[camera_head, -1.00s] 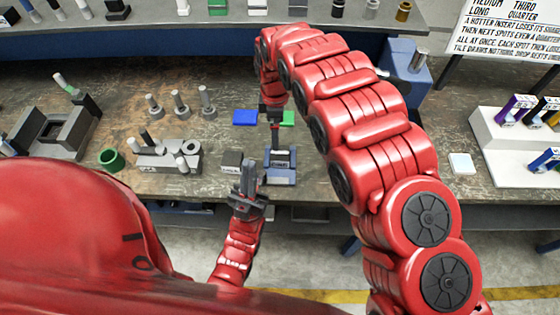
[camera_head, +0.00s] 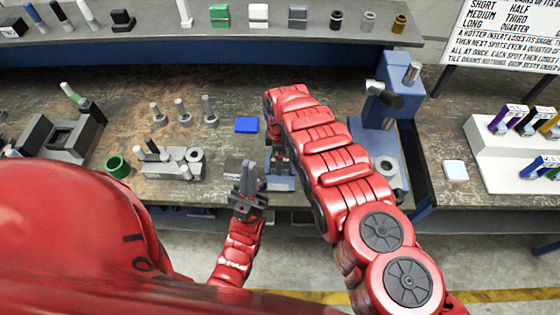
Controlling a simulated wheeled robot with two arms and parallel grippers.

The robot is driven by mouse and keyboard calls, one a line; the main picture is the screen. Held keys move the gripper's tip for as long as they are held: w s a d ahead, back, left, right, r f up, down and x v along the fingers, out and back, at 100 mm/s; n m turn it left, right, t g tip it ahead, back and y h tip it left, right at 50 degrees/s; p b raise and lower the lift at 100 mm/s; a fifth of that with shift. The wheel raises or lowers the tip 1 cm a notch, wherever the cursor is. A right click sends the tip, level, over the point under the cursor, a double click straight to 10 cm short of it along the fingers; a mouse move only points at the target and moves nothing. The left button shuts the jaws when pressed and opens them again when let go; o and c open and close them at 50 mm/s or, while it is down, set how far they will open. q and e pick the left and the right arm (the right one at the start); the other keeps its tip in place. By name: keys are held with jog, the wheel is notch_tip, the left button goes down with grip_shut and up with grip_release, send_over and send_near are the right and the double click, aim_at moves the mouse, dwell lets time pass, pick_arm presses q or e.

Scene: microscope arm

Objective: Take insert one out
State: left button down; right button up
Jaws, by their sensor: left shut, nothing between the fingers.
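My left gripper (camera_head: 249,176) points up near the bench's front edge, its fingers together with nothing between them. It is beside a small dark block (camera_head: 232,166). My right arm reaches in from the lower right, and its gripper (camera_head: 280,158) is at a small blue-based fixture (camera_head: 281,182). The arm hides much of that gripper, so I cannot tell whether its fingers are open or hold anything. No piece is readable as insert one. Several grey pegs (camera_head: 181,112) stand on round bases, and a grey block (camera_head: 170,163) holds small cylinders.
A blue tile (camera_head: 246,125) lies on the workbench (camera_head: 110,90). A green ring (camera_head: 117,166) and a grey fixture (camera_head: 60,137) are at left. A blue stand (camera_head: 393,100) is right of my right arm. A white rack (camera_head: 500,145) stands further right. A shelf (camera_head: 150,32) runs along the back.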

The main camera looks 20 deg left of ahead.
jog(key=shift+f, duration=0.2)
jog(key=shift+c, duration=0.3)
grip_shut()
